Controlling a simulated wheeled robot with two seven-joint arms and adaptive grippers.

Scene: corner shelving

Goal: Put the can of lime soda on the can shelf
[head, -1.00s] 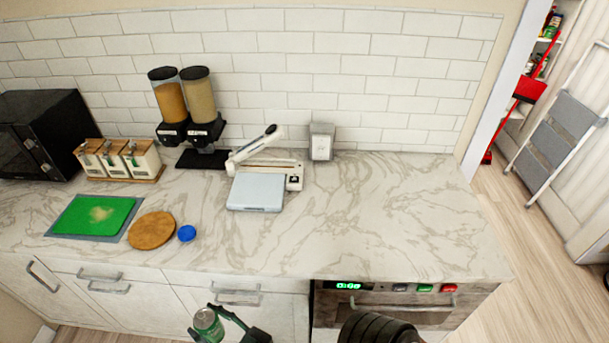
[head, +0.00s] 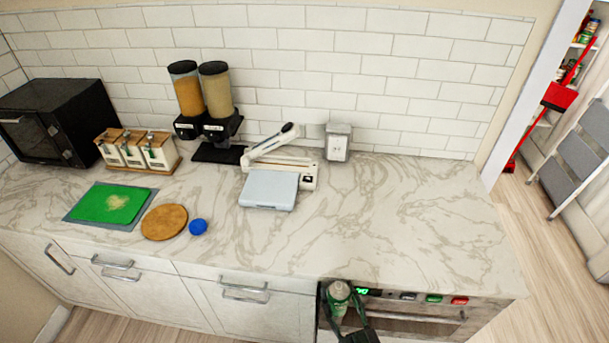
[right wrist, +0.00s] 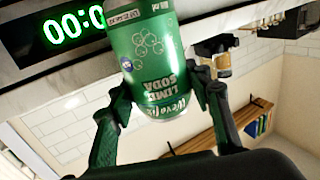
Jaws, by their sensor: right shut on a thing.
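The green can of lime soda (right wrist: 155,62) is held between the fingers of my right gripper (right wrist: 160,105), its label showing upside down in the right wrist view. In the head view the can (head: 339,291) is at the bottom, in front of the oven panel, with my right gripper (head: 345,310) shut on it. The gripper is below the counter's front edge. My left gripper is not in view. Shelves with cans and jars (head: 578,55) show at the top right through a doorway; I cannot tell which one is the can shelf.
The marble counter (head: 400,215) holds a microwave (head: 65,120), dispensers (head: 205,95), a slicer-like device (head: 280,170), a green cutting board (head: 110,203) and a round wooden board (head: 164,221). A step ladder (head: 585,150) and a red dustpan (head: 559,96) stand by the doorway.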

